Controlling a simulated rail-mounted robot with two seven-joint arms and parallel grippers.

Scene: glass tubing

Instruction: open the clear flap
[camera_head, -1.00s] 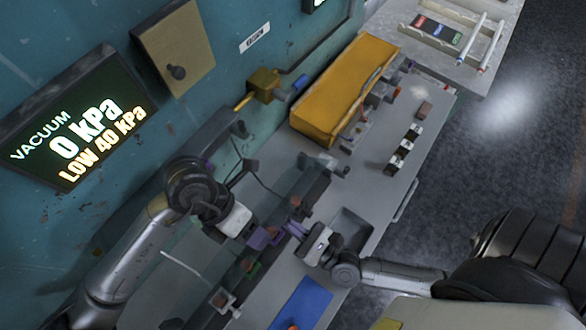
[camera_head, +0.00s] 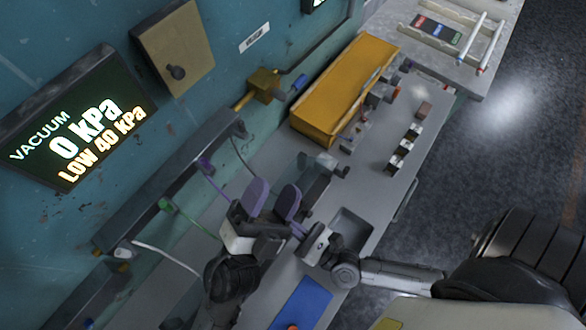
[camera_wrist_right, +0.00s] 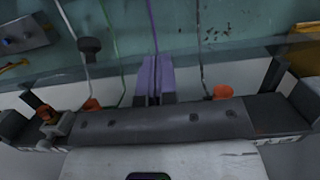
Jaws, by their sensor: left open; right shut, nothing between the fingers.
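My left gripper (camera_head: 272,194) is open, with its two purple fingers apart and nothing seen between them. It is above the bench, left of my right gripper (camera_head: 299,230). My right gripper is shut and empty; its purple fingers also show together in the right wrist view (camera_wrist_right: 154,78). The clear flap (camera_wrist_right: 240,68) appears to be the see-through band across the right wrist view, with tubes showing through it. The right fingers overlap it in that view; I cannot tell whether they touch it. In the head view the flap is hard to make out, partly behind the left gripper.
A yellow bin (camera_head: 340,92) stands on the bench behind the grippers. A blue mat (camera_head: 303,303) lies at the front. A dark rail (camera_head: 165,185) with coloured tube fittings runs along the teal wall. A vacuum display (camera_head: 80,120) reads 0 kPa, LOW 40 kPa.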

